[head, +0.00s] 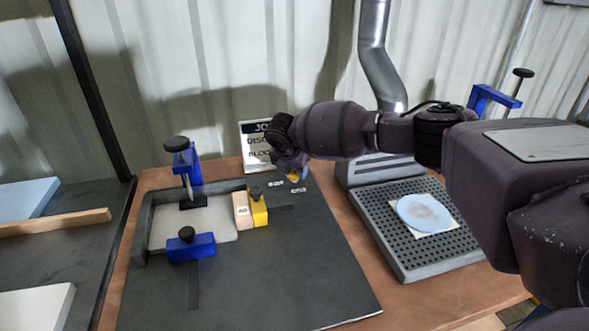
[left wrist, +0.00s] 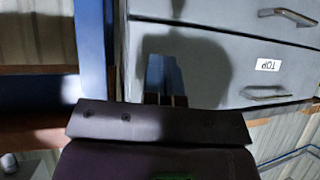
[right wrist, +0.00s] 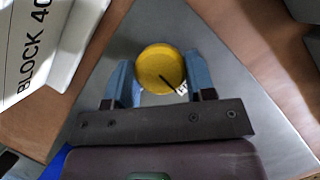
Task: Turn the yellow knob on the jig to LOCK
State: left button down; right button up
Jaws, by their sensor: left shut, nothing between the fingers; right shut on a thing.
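The yellow knob (right wrist: 160,67) lies between the blue fingers of my right gripper (right wrist: 158,80), which is shut on it. A dark pointer line on the knob's top slants toward the lower right in the right wrist view, toward a small white label (right wrist: 182,89) that is partly hidden and unreadable. In the head view only a bit of the knob (head: 297,178) shows beneath my right gripper (head: 293,172), at the far right corner of the jig's dark board (head: 290,270). My left gripper (left wrist: 166,82) is shut and empty, away from the jig, before grey drawers.
Two small labels (head: 276,184) lie beside the knob. A job card (head: 256,150) stands behind it. The jig carries blue clamps (head: 190,246) and a yellow block (head: 258,212). A perforated grey station (head: 400,245) with a blue disc (head: 424,212) stands right. The board's front is clear.

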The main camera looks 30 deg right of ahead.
jog(key=m+g+p, duration=0.1)
jog(key=m, duration=0.2)
jog(key=shift+a, duration=0.1)
jog(key=shift+w+m+g+h+p, duration=0.1)
jog(key=shift+m+g+h+p, duration=0.3)
jog(key=shift+m, duration=0.7)
jog(key=shift+m+g, duration=0.4)
jog(key=shift+m, duration=0.5)
jog(key=m+g, duration=0.1)
jog(key=m, duration=0.1)
jog(key=shift+f+m, duration=0.1)
jog(key=shift+m, duration=0.3)
jog(key=m+g, duration=0.1)
jog(key=m, duration=0.1)
jog(key=m+y+b, duration=0.1)
jog(key=m, duration=0.1)
jog(key=shift+w+m+g, duration=0.15)
jog(key=shift+m+g, duration=0.25)
jog(key=shift+m+g+y, duration=0.3)
jog(key=shift+m, duration=0.6)
jog(key=o, duration=0.9)
